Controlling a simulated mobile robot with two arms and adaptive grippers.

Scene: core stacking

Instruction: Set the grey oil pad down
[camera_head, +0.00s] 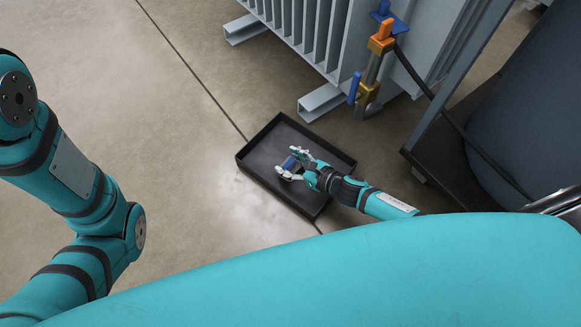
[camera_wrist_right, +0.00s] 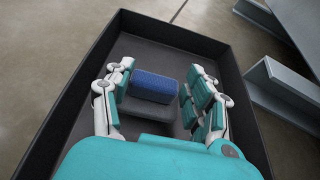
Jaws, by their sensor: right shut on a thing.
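My right gripper (camera_head: 287,165) is low inside the black tray (camera_head: 303,206) on the floor, with its arm coming from the right. In the right wrist view its fingers (camera_wrist_right: 157,98) stand on either side of a dark grey block (camera_wrist_right: 147,113), which I take for the grey oil pad. A blue rounded piece (camera_wrist_right: 153,85) lies against its far upper side; I cannot tell whether they are one thing. The blue also shows between the fingers in the head view. The pad's underside is hidden, so contact with the tray floor is unclear. My left gripper is out of view.
The tray has raised walls around the gripper, with bare tray floor (camera_head: 262,150) on the left. A grey finned housing (camera_head: 325,30) on metal feet (camera_head: 321,101) and a valve pipe (camera_head: 374,70) stand behind. A dark stand (camera_head: 440,150) is at right. Open floor lies left.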

